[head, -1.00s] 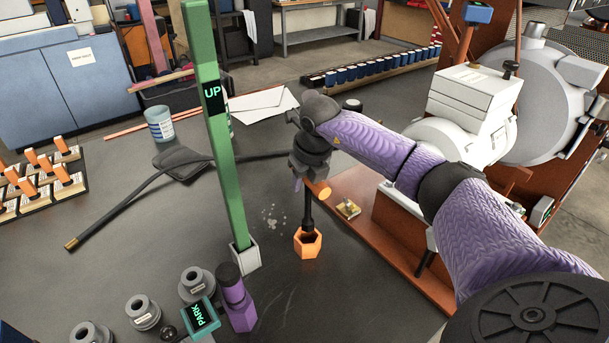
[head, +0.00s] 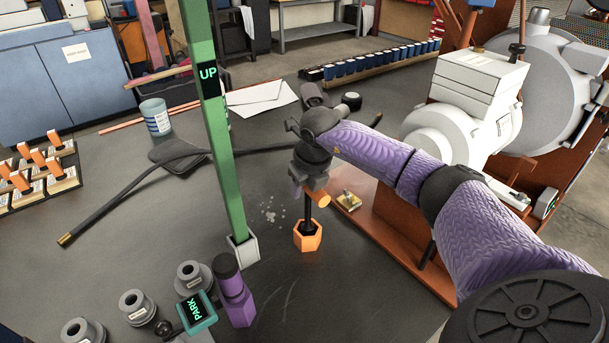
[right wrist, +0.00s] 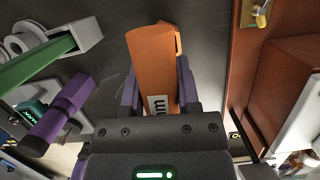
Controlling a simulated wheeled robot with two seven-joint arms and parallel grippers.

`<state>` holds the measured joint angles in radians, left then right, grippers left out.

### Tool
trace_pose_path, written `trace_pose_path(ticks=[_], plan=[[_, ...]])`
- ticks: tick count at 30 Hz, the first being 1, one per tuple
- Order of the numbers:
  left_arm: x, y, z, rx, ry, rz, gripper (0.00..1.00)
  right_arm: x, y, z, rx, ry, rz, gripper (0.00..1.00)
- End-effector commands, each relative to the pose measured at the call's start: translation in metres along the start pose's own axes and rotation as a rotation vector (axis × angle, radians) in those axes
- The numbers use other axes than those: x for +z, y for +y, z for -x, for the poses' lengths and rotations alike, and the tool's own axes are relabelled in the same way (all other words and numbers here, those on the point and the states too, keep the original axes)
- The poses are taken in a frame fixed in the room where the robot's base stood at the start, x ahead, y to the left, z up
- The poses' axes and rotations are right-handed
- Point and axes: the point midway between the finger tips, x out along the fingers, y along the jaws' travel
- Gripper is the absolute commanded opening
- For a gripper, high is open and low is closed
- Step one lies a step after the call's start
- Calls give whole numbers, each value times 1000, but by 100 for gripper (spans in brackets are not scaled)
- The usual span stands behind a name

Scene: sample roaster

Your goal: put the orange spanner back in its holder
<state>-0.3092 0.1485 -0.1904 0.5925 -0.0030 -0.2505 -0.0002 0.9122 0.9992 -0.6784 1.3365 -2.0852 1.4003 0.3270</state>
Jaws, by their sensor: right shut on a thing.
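The orange spanner has a thick orange handle (head: 323,200) and a thin black shaft (head: 308,212). Its orange hexagonal holder (head: 307,240) stands on the dark table, left of the red-brown base. My right gripper (head: 309,188) is shut on the handle above the holder. The shaft points down with its lower end inside the holder's opening; how deep it sits is hidden. In the right wrist view the handle (right wrist: 153,70) lies between the purple fingers, covering most of the holder. My left gripper is out of view.
A green post (head: 212,130) marked UP stands left of the holder in a pale socket (head: 244,250). A purple hexagonal piece (head: 236,298) and a teal PARK block (head: 198,313) are at front left. A small brass part (head: 348,200) sits on the red-brown base.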

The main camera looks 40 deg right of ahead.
Motion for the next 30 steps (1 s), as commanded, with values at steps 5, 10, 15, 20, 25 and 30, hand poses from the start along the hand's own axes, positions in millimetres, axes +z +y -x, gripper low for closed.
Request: trace_pose_path(ticks=[5, 10, 15, 20, 25, 30], plan=[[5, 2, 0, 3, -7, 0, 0, 0, 0, 1, 0, -1, 0, 0], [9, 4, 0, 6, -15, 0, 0, 0, 0, 0, 0, -1, 0, 0], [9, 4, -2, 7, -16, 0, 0, -1, 0, -5, 0, 0, 0, 0], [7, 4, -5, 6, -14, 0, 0, -3, 0, -10, 0, 0, 0, 0], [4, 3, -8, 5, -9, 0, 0, -4, 0, -15, 0, 0, 0, 0], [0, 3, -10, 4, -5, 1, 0, -5, 0, -20, 0, 0, 0, 0]])
